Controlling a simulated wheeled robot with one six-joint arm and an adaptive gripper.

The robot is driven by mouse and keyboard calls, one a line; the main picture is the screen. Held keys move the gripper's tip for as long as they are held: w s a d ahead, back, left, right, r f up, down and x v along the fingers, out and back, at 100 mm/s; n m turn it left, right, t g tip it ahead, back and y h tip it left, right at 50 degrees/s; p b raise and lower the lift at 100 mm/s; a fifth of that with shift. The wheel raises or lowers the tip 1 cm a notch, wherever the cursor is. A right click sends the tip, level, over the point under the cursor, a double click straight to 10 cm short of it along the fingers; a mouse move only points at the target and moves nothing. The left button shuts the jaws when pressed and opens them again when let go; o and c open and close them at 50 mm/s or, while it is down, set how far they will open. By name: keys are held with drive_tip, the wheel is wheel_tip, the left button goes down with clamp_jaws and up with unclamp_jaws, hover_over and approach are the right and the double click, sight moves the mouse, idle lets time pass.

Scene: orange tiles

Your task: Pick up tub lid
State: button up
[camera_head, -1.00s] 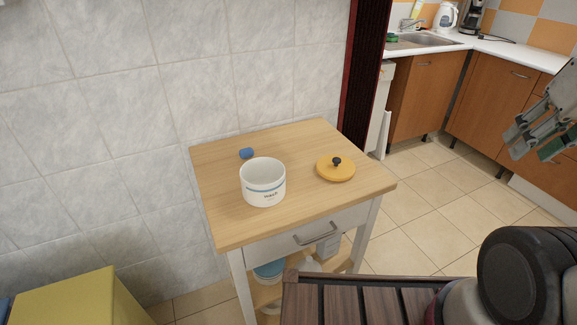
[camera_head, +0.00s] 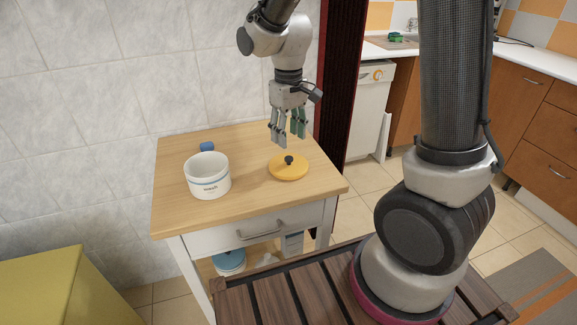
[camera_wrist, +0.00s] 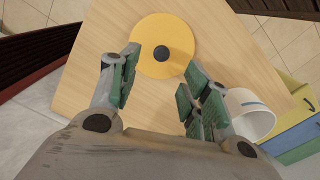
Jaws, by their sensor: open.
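The tub lid (camera_head: 288,170) is a round yellow disc with a dark knob, lying flat on the wooden top of a small cart (camera_head: 255,205). It also shows in the wrist view (camera_wrist: 146,60), beyond my fingertips. My gripper (camera_head: 288,140) is open and empty, pointing down above the lid and apart from it. In the wrist view my gripper (camera_wrist: 157,85) has its fingers spread, with the lid's knob (camera_wrist: 161,53) lying between and ahead of them. The white tub (camera_head: 208,178) stands open and upright to the left of the lid.
A small blue object (camera_head: 207,146) lies behind the tub. The cart has a drawer with a handle (camera_head: 254,229) and items on its lower shelf. A tiled wall stands behind. A yellow cabinet (camera_head: 45,290) is at the lower left. The cart top's front is clear.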

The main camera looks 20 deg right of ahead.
sight(289, 157)
wheel_tip(289, 157, down, 7)
drive_tip(key=shift+s+f, duration=0.15)
drive_tip(key=c, duration=1)
